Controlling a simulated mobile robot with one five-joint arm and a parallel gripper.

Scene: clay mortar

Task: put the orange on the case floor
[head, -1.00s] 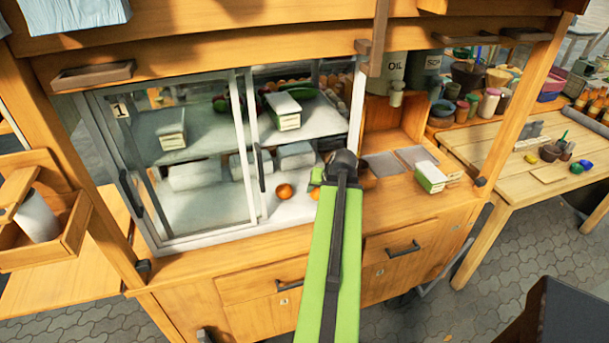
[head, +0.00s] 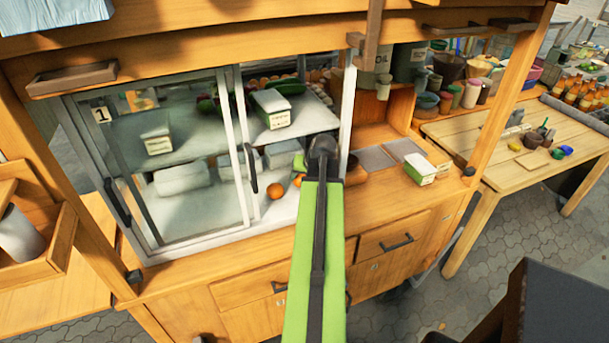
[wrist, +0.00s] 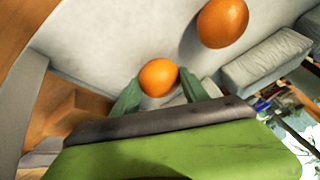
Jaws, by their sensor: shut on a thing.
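The held orange (wrist: 158,77) is between the two green fingertips of my gripper (wrist: 160,90) in the wrist view. In the head view, part of this orange (head: 297,180) shows beside my arm, inside the open right part of the glass case. The pale case floor (head: 277,211) lies under it and also fills the upper wrist view (wrist: 100,38). I cannot tell whether the held orange touches the floor. A second orange (head: 275,190) rests on the floor to its left; it also shows in the wrist view (wrist: 222,22). My arm hides part of the case's right side.
The sliding glass door (head: 190,165) covers the left part of the case. A shelf with a carton (head: 271,108) is above the floor. Pale wrapped blocks (head: 283,153) lie behind the oranges. Bare floor shows in front of the second orange.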

